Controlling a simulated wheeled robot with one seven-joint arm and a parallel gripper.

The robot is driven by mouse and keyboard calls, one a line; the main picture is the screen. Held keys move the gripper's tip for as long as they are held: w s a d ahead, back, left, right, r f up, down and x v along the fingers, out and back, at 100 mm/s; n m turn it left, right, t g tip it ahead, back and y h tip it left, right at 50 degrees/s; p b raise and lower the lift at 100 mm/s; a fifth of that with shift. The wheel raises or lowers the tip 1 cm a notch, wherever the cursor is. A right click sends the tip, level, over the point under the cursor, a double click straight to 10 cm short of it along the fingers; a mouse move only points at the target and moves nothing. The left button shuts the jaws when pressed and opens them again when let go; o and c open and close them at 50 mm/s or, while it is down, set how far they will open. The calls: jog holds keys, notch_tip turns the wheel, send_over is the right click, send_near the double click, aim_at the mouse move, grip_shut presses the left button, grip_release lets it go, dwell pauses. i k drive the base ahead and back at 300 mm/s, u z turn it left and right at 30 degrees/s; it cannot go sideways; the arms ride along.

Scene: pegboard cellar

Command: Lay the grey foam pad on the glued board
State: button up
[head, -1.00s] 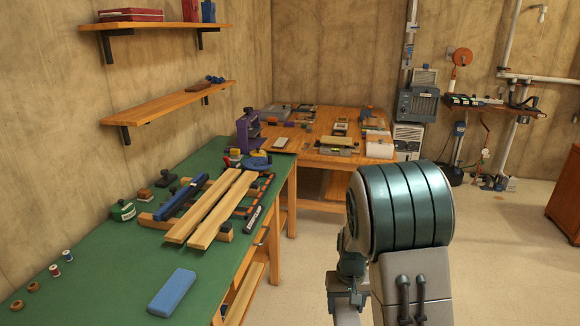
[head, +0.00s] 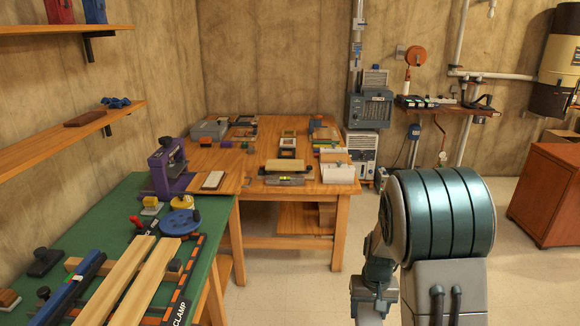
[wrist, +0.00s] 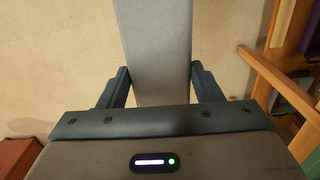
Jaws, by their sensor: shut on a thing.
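My gripper (wrist: 160,88) is shut on the grey foam pad (wrist: 155,45) in the wrist view. The pad is a long, flat, pale grey piece between the two dark fingers, reaching past the top edge, with floor below it. In the head view the fingers and pad are not visible; my arm is at the lower right. Two long pale boards (head: 122,282) lie side by side across clamps on the green bench. A shorter pale board (head: 287,166) is on the wooden table. I cannot tell which is the glued board, as no glue shows clearly.
The green bench (head: 98,222) runs along the left wall and also holds a purple press (head: 168,168). The wooden table (head: 235,170) behind it carries several small items. A red-brown cabinet (head: 548,192) stands at the right. Floor (head: 300,285) between them is open.

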aim_at(214, 179)
jog(key=z, duration=0.05)
jog(key=i, duration=1.35)
jog(key=u, duration=0.3)
jog(key=i, duration=1.35)
jog(key=u, duration=0.85)
jog(key=i, duration=1.1)
jog(key=u, duration=0.35)
